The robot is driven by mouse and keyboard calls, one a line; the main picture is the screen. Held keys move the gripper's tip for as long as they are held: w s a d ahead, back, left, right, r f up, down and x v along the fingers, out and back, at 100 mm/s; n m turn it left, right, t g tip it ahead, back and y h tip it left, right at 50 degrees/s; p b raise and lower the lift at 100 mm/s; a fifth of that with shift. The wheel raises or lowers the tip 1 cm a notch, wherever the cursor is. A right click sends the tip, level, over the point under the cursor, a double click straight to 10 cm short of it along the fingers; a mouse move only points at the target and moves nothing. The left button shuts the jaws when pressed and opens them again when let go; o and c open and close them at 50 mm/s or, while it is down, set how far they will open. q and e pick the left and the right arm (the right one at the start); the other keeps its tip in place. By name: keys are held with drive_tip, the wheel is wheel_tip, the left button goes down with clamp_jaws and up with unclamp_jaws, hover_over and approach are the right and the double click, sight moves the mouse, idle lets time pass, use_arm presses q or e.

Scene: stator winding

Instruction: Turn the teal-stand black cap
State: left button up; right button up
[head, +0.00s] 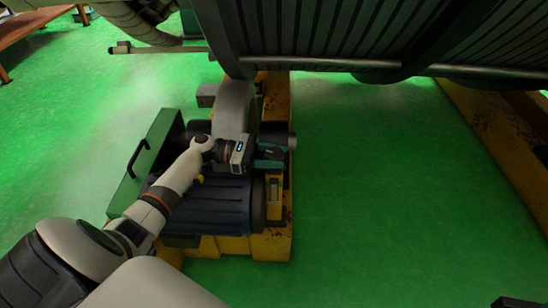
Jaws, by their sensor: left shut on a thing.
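The teal stand (270,163) is a small teal part on the right side of the machine, just above the yellow block. The black cap (275,153) is a small dark shape at this stand, largely covered by my fingers. My left gripper (262,155) reaches in from the left over the motor, with its fingers shut on the black cap. The exact turn of the cap is too small to tell. My right gripper is not in view.
A dark ribbed motor (215,205) and a green panel with a black handle (150,160) sit on the yellow base (280,245). A grey wheel (234,108) stands behind my gripper. A large ribbed drum (340,35) hangs over the top. Green floor (380,200) is clear at right.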

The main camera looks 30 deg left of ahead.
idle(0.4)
use_arm(q)
drive_tip(key=o, duration=1)
